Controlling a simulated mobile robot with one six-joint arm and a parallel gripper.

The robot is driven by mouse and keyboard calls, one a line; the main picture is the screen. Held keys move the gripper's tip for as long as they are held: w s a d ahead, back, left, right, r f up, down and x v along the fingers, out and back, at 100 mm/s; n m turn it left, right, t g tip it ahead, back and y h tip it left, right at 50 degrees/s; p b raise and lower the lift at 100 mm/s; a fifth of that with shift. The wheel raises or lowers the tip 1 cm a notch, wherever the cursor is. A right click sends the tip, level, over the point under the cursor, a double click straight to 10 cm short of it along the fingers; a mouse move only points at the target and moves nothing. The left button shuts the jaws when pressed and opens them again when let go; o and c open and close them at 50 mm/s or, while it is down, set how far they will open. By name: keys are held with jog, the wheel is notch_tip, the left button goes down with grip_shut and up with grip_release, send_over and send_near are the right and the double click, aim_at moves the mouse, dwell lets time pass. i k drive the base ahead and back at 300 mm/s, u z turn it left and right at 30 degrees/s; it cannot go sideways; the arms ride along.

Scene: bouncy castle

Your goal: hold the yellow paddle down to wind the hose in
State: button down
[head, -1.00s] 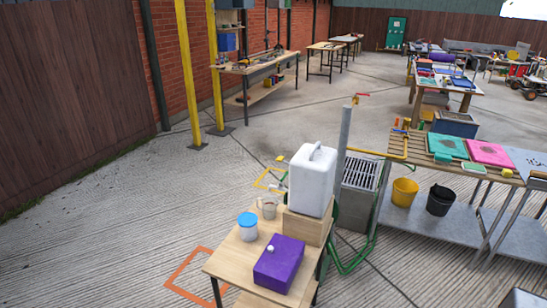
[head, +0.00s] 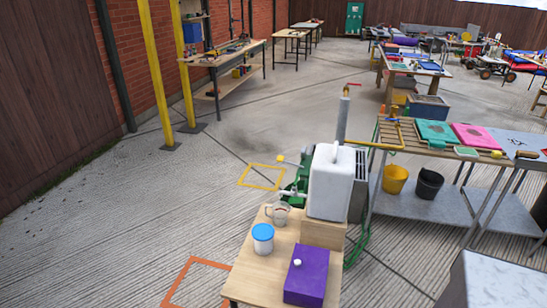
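A small yellow piece (head: 280,158), which may be the yellow paddle, shows just behind a green machine or reel (head: 300,180). The green machine stands on the ground beyond the small wooden table, partly hidden by the white jug. Green hose (head: 356,250) shows low at the right side of that table. I cannot tell how it connects to the green machine. My gripper is in no view.
The wooden table (head: 258,272) carries a white jug (head: 331,185) on a block, a glass jug (head: 278,213), a blue-lidded tub (head: 262,239) and a purple box (head: 306,276). A grey post (head: 343,120) stands behind. Open concrete lies left, around a yellow floor outline (head: 262,177).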

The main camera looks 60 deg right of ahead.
aim_at(279, 158)
jog(key=z, duration=0.05)
jog(key=i, duration=2)
jog(key=z, duration=1.35)
jog(key=k, duration=0.6)
jog(key=z, duration=0.05)
